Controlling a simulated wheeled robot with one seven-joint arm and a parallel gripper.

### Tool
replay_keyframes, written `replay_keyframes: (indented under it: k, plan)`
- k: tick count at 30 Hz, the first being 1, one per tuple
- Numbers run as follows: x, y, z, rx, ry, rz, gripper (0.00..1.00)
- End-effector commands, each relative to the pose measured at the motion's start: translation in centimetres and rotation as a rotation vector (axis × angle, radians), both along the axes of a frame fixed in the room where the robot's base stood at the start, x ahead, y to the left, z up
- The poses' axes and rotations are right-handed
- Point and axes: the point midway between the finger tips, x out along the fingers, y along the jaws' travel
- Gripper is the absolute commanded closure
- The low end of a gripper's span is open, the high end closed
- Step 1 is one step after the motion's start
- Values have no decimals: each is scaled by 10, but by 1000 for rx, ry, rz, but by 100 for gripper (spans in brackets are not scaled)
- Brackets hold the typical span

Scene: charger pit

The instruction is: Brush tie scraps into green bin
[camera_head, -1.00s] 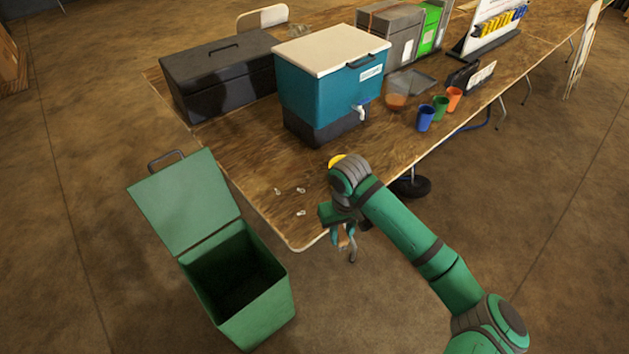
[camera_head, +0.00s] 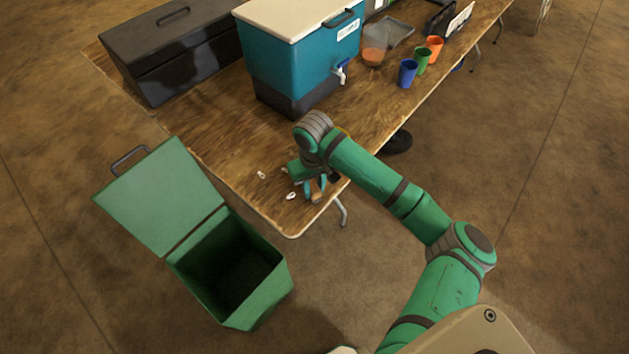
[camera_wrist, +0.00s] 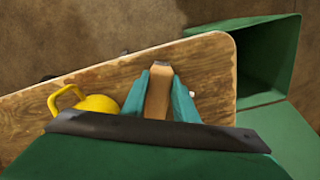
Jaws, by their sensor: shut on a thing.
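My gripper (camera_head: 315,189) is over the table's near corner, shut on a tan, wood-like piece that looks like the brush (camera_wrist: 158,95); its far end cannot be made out. Small white tie scraps lie on the wooden table (camera_head: 225,155) just left of my gripper: one scrap (camera_head: 261,174) farther off and another (camera_head: 291,195) close to the fingers. A white scrap (camera_wrist: 191,94) also shows beside the right finger in the wrist view. The green bin (camera_head: 228,270) stands on the floor beyond the table's corner, lid open and tilted back, its inside dark.
A yellow handled thing (camera_wrist: 97,103) stands on the table near my gripper. A teal cooler (camera_head: 300,60) and a black toolbox (camera_head: 170,50) stand farther back. Blue (camera_head: 408,73), green (camera_head: 422,61) and orange (camera_head: 435,48) cups stand near the right edge.

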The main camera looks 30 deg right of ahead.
Motion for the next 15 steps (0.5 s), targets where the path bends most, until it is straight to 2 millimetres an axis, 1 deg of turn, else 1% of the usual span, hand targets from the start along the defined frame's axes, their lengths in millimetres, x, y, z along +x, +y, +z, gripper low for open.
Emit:
replay_keyframes:
  k: [3, 15]
  plan:
    - [-1, 3, -13, 1, 1, 1, 98]
    - [-11, 51, -11, 0, -1, 1, 98]
